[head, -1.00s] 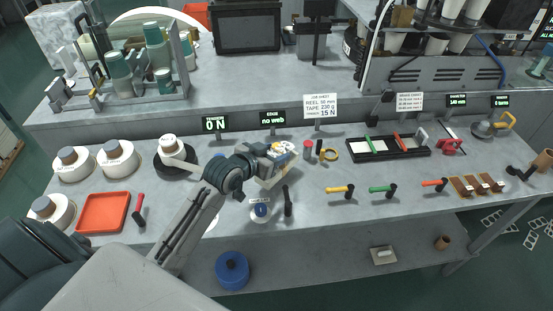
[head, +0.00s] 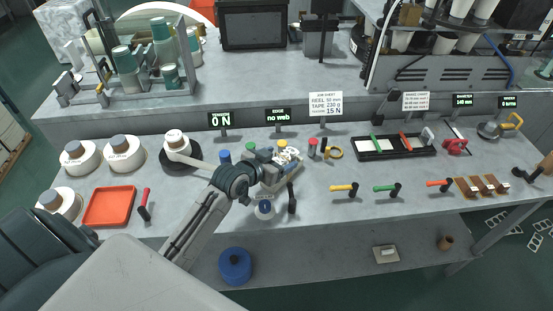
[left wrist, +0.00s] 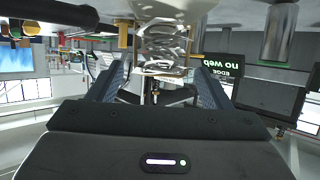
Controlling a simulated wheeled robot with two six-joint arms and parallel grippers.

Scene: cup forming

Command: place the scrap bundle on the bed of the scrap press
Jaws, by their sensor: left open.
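My left gripper (head: 268,167) reaches over the middle of the workbench. In the left wrist view its two fingers (left wrist: 160,68) are spread apart with nothing clasped between them. That view looks upside down. A shiny, crumpled silver bundle (left wrist: 163,45), apparently the scrap bundle, shows ahead of the finger gap. In the head view, a small grey fixture (head: 291,174) carrying white and yellow pieces (head: 289,153) is just beyond the gripper. The gripper partly hides it, and I cannot tell for sure whether it is the scrap press. My right gripper is not in view.
An orange tray (head: 109,206) and white reels (head: 125,153) are at left. A blue-topped round piece (head: 264,208) and a black-handled tool (head: 292,198) stand near the gripper. A black tray (head: 394,147) and coloured-handled tools (head: 386,189) are at right. The front middle bench is mostly clear.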

